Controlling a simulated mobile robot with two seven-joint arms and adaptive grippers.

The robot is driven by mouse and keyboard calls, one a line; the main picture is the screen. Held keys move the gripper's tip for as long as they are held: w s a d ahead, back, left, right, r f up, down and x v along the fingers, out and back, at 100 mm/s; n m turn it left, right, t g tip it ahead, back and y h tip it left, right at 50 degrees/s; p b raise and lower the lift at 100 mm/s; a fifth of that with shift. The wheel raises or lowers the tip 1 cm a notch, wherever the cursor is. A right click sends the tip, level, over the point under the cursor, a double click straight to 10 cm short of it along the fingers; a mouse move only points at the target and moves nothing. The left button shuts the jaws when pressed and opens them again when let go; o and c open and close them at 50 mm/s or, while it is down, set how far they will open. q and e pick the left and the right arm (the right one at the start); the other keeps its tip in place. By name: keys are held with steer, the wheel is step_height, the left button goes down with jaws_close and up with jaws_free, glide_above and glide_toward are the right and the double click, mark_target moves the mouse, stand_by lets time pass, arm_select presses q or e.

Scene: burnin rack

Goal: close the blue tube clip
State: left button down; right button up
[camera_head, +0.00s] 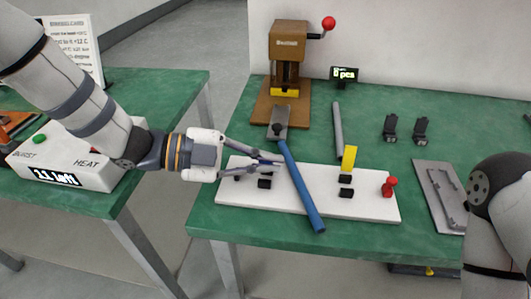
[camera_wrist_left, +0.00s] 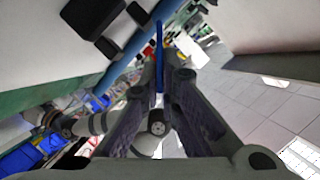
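A white board (camera_head: 225,197) on the green table carries small black clip blocks (camera_head: 264,183) and a yellow upright flap (camera_head: 349,158). A long blue tube (camera_head: 306,190) lies slantwise across the board, its lower end past the front edge. My left gripper (camera_head: 280,168) reaches in from the left over the board's left part. A thin blue piece (camera_head: 266,162), seemingly the blue clip's flap, shows at its fingers. In the left wrist view this blue piece (camera_wrist_left: 159,60) stands edge-on near the fingertips. Whether the fingers touch it is unclear. My right gripper is out of view.
A brown press (camera_head: 289,50) with a red knob stands at the back. A grey tube (camera_head: 338,130) and two black clips (camera_head: 390,127) lie behind the board. A red knob (camera_head: 389,187) is at the board's right end. A grey plate (camera_head: 436,190) lies farther right.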

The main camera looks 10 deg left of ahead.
arm_select(q)
steer(key=shift+s+f+m+t, duration=0.3)
steer(key=shift+m, duration=0.4)
steer(key=c, duration=1.8)
jaws_free()
steer(key=v, duration=1.2)
steer(key=shift+a+f, duration=0.1)
steer(key=shift+f, duration=0.15)
